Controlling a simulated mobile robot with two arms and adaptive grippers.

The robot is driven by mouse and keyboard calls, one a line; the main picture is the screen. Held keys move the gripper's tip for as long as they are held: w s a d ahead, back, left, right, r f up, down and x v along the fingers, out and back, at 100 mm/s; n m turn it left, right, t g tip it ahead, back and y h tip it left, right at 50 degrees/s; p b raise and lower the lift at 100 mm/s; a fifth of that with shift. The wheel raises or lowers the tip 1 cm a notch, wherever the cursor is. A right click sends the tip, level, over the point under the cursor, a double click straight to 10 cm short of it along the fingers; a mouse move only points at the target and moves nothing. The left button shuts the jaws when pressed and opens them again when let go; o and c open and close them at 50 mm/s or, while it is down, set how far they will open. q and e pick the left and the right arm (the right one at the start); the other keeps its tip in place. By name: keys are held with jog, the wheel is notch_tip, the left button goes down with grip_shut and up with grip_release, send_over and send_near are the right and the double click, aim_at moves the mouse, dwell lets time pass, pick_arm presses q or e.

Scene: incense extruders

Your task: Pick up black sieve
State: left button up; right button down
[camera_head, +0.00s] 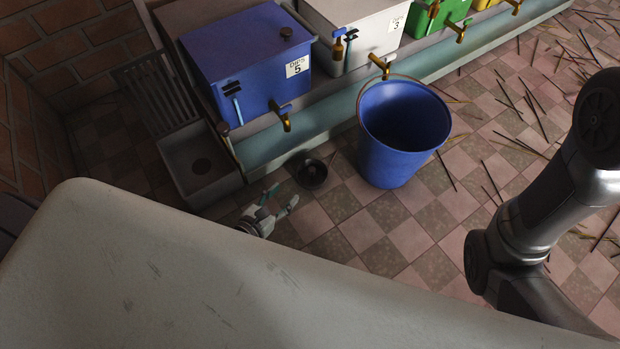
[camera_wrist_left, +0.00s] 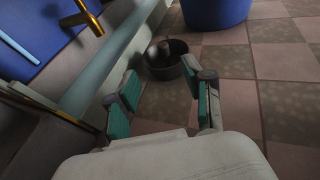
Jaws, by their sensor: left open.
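The black sieve (camera_head: 311,173) is a small dark round bowl on the checkered tile floor, between the trough and the blue bucket. It also shows in the left wrist view (camera_wrist_left: 166,66), just beyond my fingers. My left gripper (camera_head: 279,198) is open, with green pads on its fingers. It is short of the sieve, and its fingers do not appear to touch it. In the left wrist view the gripper (camera_wrist_left: 162,97) has nothing between its fingers. My right gripper does not show; a dark arm part of mine is at the right of the head view.
A blue bucket (camera_head: 395,150) stands right of the sieve. A long trough (camera_head: 340,112) runs behind it, below the blue tank (camera_head: 245,65) with a tap (camera_head: 285,122). A grey basin (camera_head: 199,165) is at the left. Thin sticks (camera_head: 520,110) litter the floor on the right.

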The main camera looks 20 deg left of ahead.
aim_at(310, 171)
pick_arm(q)
jog(key=b+x, duration=0.2)
jog(key=x, duration=0.5)
jog(key=shift+w+d+f, duration=0.1)
jog(key=shift+w+f, duration=0.05)
jog(key=shift+w, duration=0.2)
jog(key=x, duration=0.1)
jog(key=b+x, duration=0.1)
jog(key=x, duration=0.1)
jog(key=b+x, duration=0.1)
jog(key=shift+d+f, duration=0.2)
jog(key=shift+f, duration=0.1)
jog(key=shift+w+d+b, duration=0.1)
jog(key=shift+w+b, duration=0.2)
jog(key=shift+w, duration=0.15)
grip_shut()
